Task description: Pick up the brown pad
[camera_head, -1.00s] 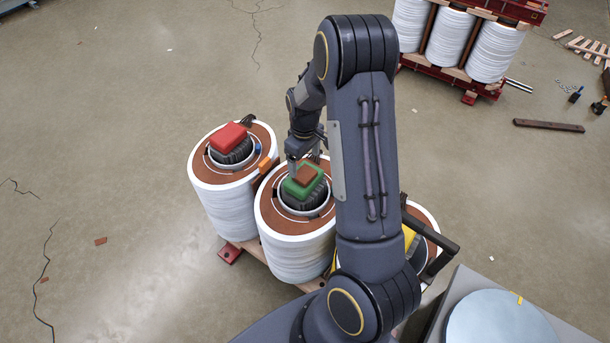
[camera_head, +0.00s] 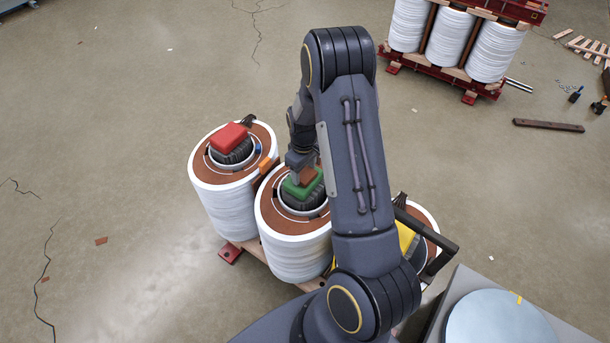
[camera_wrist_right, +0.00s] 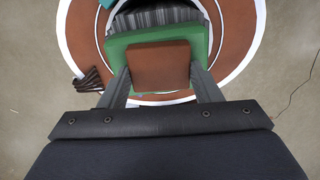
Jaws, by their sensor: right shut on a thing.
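The brown pad (camera_wrist_right: 160,66) sits between the two fingers of my right gripper (camera_wrist_right: 161,84) in the right wrist view. The gripper is shut on it. Behind the pad is the larger green pad (camera_wrist_right: 197,34), on the dark ribbed core of the middle coil. I cannot tell whether the brown pad still touches the green one. In the head view my right gripper (camera_head: 303,167) is over the middle coil (camera_head: 293,243), and it hides part of the brown pad and of the green pad (camera_head: 300,189). My left gripper is not in view.
A red pad (camera_head: 229,137) lies on the core of the left coil (camera_head: 225,206). A third coil with a yellow pad (camera_head: 405,240) and a dark handle (camera_head: 437,262) stands at the right, partly behind my arm. A grey stand with a round plate (camera_head: 500,322) is at bottom right.

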